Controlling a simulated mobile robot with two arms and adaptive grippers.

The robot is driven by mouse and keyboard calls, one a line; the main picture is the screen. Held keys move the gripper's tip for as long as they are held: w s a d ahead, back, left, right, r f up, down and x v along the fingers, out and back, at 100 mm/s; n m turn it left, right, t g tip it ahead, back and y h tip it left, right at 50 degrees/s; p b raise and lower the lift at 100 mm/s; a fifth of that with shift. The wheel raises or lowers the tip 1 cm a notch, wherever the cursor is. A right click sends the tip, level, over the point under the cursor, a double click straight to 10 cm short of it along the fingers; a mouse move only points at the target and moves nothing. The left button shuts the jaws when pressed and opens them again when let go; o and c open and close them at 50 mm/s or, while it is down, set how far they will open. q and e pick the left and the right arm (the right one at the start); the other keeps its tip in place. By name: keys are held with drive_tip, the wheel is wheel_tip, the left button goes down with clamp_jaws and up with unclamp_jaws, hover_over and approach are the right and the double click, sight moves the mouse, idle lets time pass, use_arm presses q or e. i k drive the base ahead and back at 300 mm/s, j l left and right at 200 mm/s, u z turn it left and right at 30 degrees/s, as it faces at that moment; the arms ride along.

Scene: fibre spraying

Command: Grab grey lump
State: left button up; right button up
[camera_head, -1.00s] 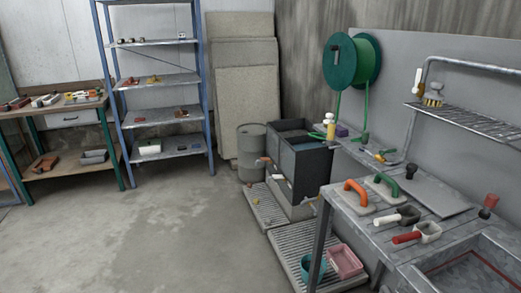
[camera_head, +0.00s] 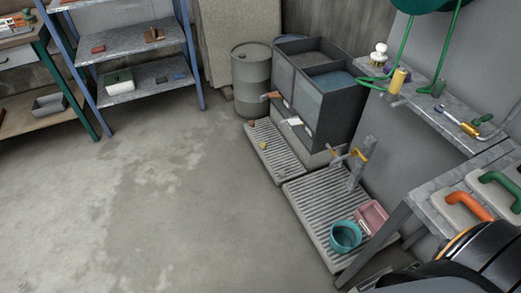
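I cannot make out a grey lump for certain. Two small lumps lie on the far slatted grate (camera_head: 283,165) in front of the dark bins: a brownish one (camera_head: 252,123) near its far left corner and a yellowish one (camera_head: 263,145) nearer to me. Neither looks clearly grey. A black rounded part of my arm, with an orange band, shows in the lower right corner. No fingertips of either gripper are in the picture.
Dark two-part bins (camera_head: 318,95) stand behind the grates, beside a grey drum (camera_head: 252,78). A teal bucket (camera_head: 345,236) and a pink tub (camera_head: 372,216) sit on the near grate (camera_head: 312,215). A metal workbench (camera_head: 437,215) stands at right. The concrete floor (camera_head: 150,210) is clear.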

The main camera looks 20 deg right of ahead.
sight(281, 174)
drive_tip(key=i+z, duration=0.15)
drive_tip(key=i, duration=0.65)
drive_tip(key=i+j+z, duration=0.15)
drive_tip(key=i, duration=0.6)
drive_tip(key=j, duration=0.1)
